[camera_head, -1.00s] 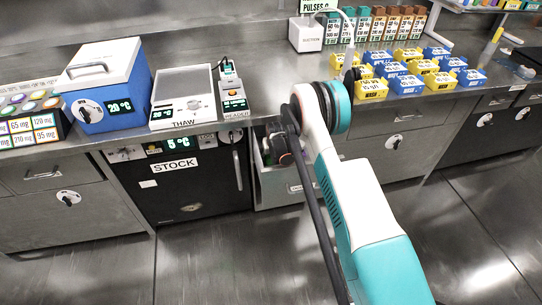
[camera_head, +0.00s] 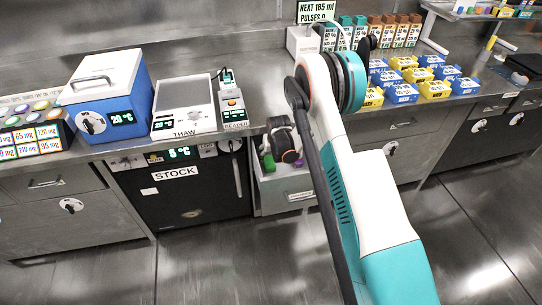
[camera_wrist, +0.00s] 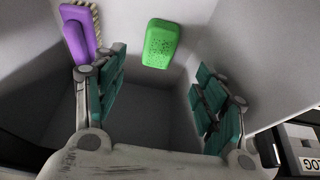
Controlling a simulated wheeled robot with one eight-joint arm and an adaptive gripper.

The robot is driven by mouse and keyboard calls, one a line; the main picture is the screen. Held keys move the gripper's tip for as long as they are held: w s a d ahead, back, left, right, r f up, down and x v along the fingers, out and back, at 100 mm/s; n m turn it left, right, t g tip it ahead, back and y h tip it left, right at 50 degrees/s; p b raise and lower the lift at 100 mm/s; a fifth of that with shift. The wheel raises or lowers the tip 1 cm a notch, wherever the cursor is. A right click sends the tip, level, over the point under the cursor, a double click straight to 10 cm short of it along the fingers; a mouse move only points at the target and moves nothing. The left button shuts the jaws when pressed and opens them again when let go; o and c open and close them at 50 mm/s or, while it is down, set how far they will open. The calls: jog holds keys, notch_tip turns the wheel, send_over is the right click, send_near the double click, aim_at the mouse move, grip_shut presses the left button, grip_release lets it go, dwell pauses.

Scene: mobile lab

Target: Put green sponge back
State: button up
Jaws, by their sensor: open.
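The green sponge (camera_wrist: 161,43) is a rounded block with dark speckles, lying inside a pale, walled drawer (camera_wrist: 230,45) in the wrist view. Part of it shows green in the head view (camera_head: 268,162) at the drawer's left side. My gripper (camera_wrist: 160,82) is open, with its two dark green padded fingers apart and nothing between them. The sponge appears beyond the fingertips, between their lines, and untouched. In the head view my gripper (camera_head: 280,143) hangs over the open drawer (camera_head: 286,190), partly hidden by my arm.
A purple-handled brush (camera_wrist: 77,38) lies left of the sponge in the drawer, close to my left finger. The drawer's walls stand close around the fingers. The black STOCK fridge (camera_head: 180,190) is left of the drawer; the counter above holds the THAW plate (camera_head: 183,106) and reader (camera_head: 233,108).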

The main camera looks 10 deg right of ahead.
jog(key=s+r, duration=0.5)
jog(key=r, duration=0.6)
jog(key=s+r+t, duration=0.1)
jog(key=s+r, duration=0.3)
jog(key=r, duration=0.6)
jog(key=s+r, duration=0.5)
jog(key=r, duration=0.6)
jog(key=s+r, duration=0.3)
jog(key=s, duration=1.1)
jog(key=s+r+t, duration=0.1)
jog(key=s+r, duration=0.3)
jog(key=s, duration=1.1)
jog(key=shift+d+t, duration=0.15)
jog(key=shift+t, duration=0.15)
